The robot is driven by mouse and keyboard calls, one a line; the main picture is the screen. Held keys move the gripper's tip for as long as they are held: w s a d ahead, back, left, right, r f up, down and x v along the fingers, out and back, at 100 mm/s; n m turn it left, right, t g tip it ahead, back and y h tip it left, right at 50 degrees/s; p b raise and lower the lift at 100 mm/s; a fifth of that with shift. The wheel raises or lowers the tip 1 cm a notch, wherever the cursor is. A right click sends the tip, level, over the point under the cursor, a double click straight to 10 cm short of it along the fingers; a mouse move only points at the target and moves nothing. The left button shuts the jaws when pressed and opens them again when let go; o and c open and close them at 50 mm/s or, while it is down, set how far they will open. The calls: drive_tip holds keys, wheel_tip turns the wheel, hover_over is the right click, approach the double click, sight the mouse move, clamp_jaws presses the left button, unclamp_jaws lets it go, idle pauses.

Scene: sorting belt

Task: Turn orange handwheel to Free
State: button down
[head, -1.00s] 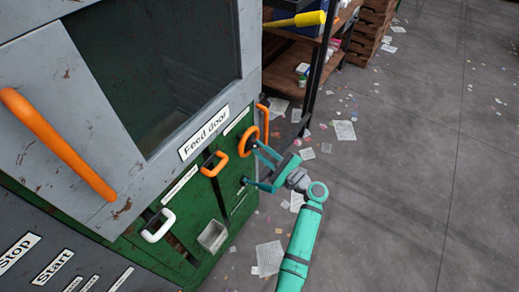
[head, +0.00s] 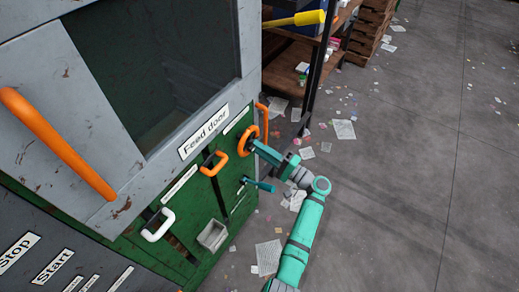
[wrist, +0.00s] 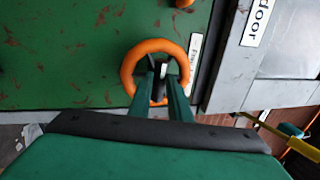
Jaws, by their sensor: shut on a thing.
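The orange handwheel (head: 247,139) is on the right part of the green panel, below the "Feed door" label (head: 204,134). It also shows in the wrist view (wrist: 128,72) as an orange ring facing me. My gripper (head: 254,145) is at the wheel, and in the wrist view its two fingers (wrist: 160,82) reach into the ring and are shut on its central part. The fingers cover the wheel's lower middle. The small label beside the wheel (wrist: 194,52) is too small to read, so I cannot tell the wheel's setting.
An orange handle (head: 214,163), a white handle (head: 158,225) and a teal lever (head: 257,184) stick out of the panel nearby. A yellow-ended bar (head: 310,18) juts out by the shelf rack (head: 317,70). The floor at right is open, with scattered papers.

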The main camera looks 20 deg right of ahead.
drive_tip(key=shift+n, duration=0.5)
drive_tip(key=c, duration=1.6)
unclamp_jaws()
drive_tip(key=shift+c, duration=0.2)
drive_tip(key=v, duration=1.1)
drive_tip(key=shift+w+d, duration=0.1)
